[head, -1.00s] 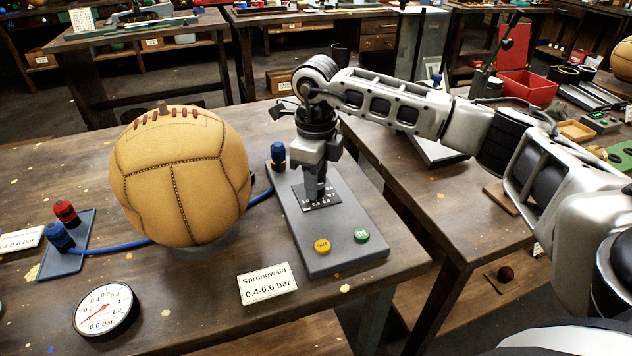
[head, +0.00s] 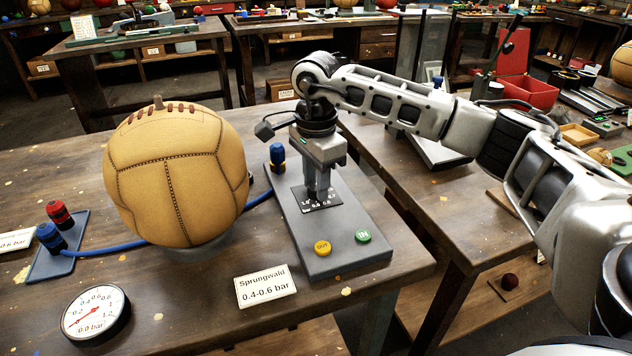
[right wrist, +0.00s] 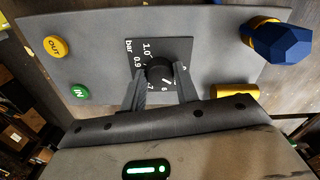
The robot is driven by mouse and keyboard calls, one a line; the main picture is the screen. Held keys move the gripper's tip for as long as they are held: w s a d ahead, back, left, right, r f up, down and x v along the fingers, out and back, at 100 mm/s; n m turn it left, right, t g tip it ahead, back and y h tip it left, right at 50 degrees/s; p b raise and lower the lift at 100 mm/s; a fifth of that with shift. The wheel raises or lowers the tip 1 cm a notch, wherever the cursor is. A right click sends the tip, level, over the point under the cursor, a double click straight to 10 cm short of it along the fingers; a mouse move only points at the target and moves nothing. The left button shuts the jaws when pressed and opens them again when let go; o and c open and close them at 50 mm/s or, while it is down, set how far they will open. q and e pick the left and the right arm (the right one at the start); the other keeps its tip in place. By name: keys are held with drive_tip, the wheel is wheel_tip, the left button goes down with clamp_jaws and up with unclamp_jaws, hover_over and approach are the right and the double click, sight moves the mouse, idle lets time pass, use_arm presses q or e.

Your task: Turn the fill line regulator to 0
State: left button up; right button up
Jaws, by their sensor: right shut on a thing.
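The fill line regulator is a black round knob (right wrist: 160,70) on a dark dial plate (head: 327,203) with white numbers, set in a grey control box (head: 318,257). My right gripper (head: 318,192) points down from above the box. Its two fingers (right wrist: 162,76) are closed on the sides of the knob. In the head view the fingers hide the knob. The setting it points to cannot be read clearly. My left gripper is not in view.
The box carries a yellow OUT button (head: 323,248) and a green IN button (head: 363,236). A blue-topped fitting (head: 277,157) stands at its back left. A tan leather ball (head: 178,175), a round gauge (head: 95,314) and a Sprungwald 0.4-0.6 bar card (head: 265,286) share the table.

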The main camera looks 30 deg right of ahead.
drive_tip(key=shift+n, duration=1)
drive_tip(key=n+b, duration=0.1)
drive_tip(key=n, duration=0.2)
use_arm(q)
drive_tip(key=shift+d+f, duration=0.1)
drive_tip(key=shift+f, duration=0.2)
use_arm(e)
drive_tip(key=shift+r+n, duration=0.1)
drive_tip(key=shift+n, duration=0.7)
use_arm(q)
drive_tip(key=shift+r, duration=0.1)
use_arm(e)
drive_tip(key=o, duration=1)
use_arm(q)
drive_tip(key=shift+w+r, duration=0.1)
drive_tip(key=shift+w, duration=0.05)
